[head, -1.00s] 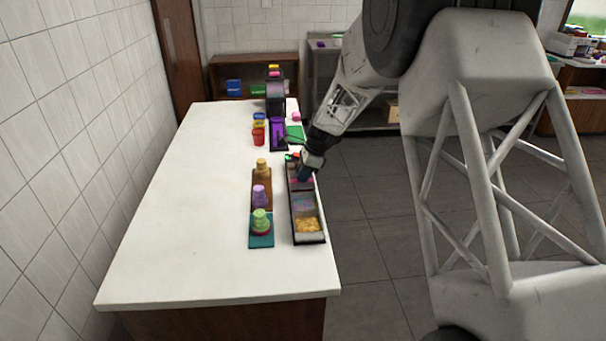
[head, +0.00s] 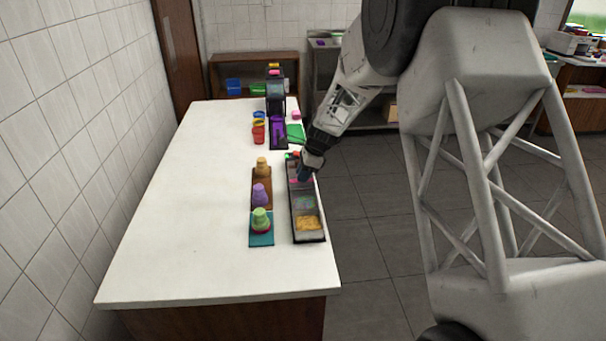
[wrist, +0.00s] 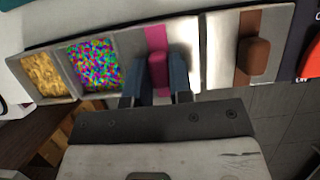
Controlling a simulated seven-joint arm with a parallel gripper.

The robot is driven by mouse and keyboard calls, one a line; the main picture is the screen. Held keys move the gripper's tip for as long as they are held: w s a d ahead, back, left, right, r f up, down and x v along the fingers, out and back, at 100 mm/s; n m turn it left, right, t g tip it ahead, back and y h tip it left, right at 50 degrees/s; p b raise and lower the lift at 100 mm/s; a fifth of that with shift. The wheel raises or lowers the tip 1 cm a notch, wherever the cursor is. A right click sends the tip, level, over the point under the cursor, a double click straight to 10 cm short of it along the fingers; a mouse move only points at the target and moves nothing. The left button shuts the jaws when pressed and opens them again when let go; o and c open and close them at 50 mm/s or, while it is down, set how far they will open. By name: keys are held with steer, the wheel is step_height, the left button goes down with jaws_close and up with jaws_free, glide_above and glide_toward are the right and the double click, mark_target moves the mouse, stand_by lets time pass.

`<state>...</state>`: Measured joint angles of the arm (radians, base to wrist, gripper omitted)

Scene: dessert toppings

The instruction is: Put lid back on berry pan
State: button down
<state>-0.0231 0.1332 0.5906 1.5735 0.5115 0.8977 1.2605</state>
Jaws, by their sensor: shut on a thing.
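The pink-striped lid (wrist: 156,36) shows in the wrist view, with a pink handle (wrist: 158,66) across its middle. My gripper (wrist: 160,80) is shut on that handle, with one blue finger on each side. The lid lies over a pan of the topping tray between the sprinkle pan and the brown-striped lid. I cannot tell whether it rests on the rim or hangs just above it. What is under the lid is hidden, and no berries show. In the head view my gripper (head: 304,172) is at the tray's far half.
The sprinkle pan (wrist: 93,66) and the golden-topping pan (wrist: 46,75) are open to the left. The brown-striped lid (wrist: 248,24) is to the right. The left of the white counter (head: 180,220) is clear.

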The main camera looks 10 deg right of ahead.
steer(key=shift+f, duration=0.1)
stand_by(0.7)
steer(key=shift+c, duration=2.3)
jaws_free()
steer(key=shift+r, duration=3.45)
jaws_close()
steer(key=shift+f, duration=2.35)
